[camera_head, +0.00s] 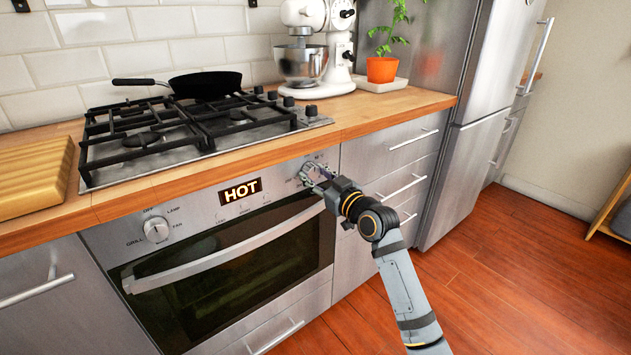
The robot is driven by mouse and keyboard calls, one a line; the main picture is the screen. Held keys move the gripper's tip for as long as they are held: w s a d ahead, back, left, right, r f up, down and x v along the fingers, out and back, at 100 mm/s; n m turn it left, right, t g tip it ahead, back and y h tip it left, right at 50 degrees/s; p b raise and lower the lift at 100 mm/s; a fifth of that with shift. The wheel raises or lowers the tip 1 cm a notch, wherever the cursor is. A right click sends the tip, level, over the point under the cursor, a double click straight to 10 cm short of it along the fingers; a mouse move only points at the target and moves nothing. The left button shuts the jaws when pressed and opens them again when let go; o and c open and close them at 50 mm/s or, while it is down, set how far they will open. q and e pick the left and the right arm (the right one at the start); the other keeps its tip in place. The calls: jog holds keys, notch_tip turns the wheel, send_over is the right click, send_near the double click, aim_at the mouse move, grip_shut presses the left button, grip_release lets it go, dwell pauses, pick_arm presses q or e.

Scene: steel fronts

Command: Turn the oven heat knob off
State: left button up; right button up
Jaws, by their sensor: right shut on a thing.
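The steel oven (230,272) has a control panel with a display (240,190) that reads HOT. A round function knob (156,229) sits on the panel's left, with labels such as GRILL, OFF, LAMP and FAN around it. My right gripper (313,174) is at the panel's right end, shut on the heat knob there. The gripper's fingers mostly hide this knob, so its setting cannot be read. My left gripper is not in view.
The oven handle (225,251) runs across the door just below the panel. A gas hob (190,130) with a black pan (205,84) stands above on the wooden counter. Steel drawers (391,160) and a fridge (470,125) are to the right. The floor (500,270) in front is clear.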

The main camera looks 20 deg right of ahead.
jog(key=shift+f+n, duration=0.2)
jog(key=shift+n, duration=0.2)
jog(key=o, duration=1.2)
jog(key=shift+r, duration=0.1)
jog(key=shift+s+d, duration=0.15)
jog(key=shift+s, duration=0.1)
jog(key=shift+v, duration=5.75)
